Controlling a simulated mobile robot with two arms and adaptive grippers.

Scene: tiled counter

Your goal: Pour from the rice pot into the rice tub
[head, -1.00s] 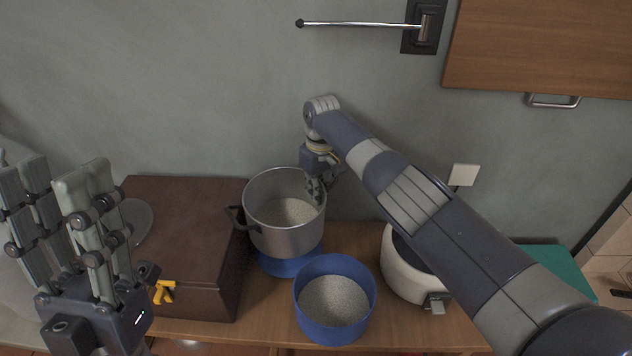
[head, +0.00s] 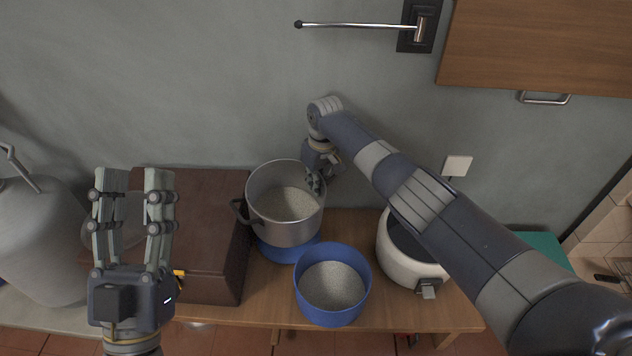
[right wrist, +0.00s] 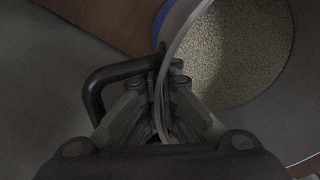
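The rice pot (head: 285,232) is a silver metal pot with dark handles and pale grains inside. It is roughly upright over a blue round thing in the head view. My right gripper (head: 317,182) is at the pot's right rim. In the right wrist view its fingers (right wrist: 163,100) are closed on the pot wall (right wrist: 182,35) beside a dark handle. The rice tub (head: 333,312) is blue, also holds grains, and stands in front and to the right of the pot. My left gripper (head: 132,182) points up at the left, fingers apart and empty.
A brown box (head: 215,215) stands left of the pot. A white rice cooker (head: 400,262) is right of the tub, beneath my right arm. A blue round base (head: 290,250) is under the pot. A large grey vessel (head: 40,240) is at far left. The wooden top's front edge is close to the tub.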

